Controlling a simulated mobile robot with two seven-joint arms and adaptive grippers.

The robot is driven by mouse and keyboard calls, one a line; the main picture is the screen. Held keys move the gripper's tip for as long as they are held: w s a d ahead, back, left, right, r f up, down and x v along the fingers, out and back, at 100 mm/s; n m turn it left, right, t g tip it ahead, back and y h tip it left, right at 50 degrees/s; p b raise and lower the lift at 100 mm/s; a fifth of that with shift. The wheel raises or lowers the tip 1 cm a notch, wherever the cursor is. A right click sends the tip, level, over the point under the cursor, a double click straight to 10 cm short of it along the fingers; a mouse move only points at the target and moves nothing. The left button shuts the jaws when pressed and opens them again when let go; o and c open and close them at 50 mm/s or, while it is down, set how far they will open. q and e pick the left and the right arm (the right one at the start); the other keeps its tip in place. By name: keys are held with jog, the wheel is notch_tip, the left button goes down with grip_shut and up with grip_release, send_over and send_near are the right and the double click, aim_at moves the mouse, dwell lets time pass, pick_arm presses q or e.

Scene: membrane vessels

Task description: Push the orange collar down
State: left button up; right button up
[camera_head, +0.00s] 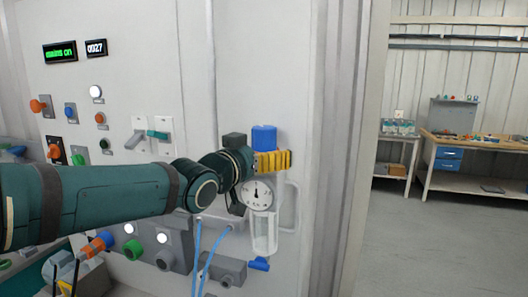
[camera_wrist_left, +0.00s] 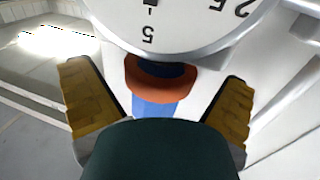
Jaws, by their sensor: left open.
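The orange collar (camera_wrist_left: 160,78) shows in the left wrist view as a ring around a blue post, just below the rim of the round gauge in that picture. In the head view the collar is hidden behind my left gripper. The blue knob (camera_head: 264,138) stands above the gripper there. My left gripper (camera_head: 272,160), with yellow fingers, is open at the unit, between the blue knob and the gauge. In the left wrist view its two fingers (camera_wrist_left: 157,70) stand on either side of the collar and post, with visible gaps. My right gripper is not in view.
The dial gauge (camera_head: 257,195) sits right under the fingers, with a clear bowl (camera_head: 264,233) and blue drain (camera_head: 259,263) below. A black block (camera_head: 234,141) is beside the knob. Blue hoses (camera_head: 207,260) run below my wrist. A panel with switches is at left; open floor at right.

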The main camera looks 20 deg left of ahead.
pick_arm(q)
jog(key=shift+w+d, duration=0.15)
jog(key=shift+w, duration=0.35)
jog(key=c, duration=1.4)
jog(key=shift+o, duration=0.2)
jog(key=shift+f, duration=0.1)
jog(key=shift+f+b, duration=0.8)
jog(key=shift+b, duration=0.25)
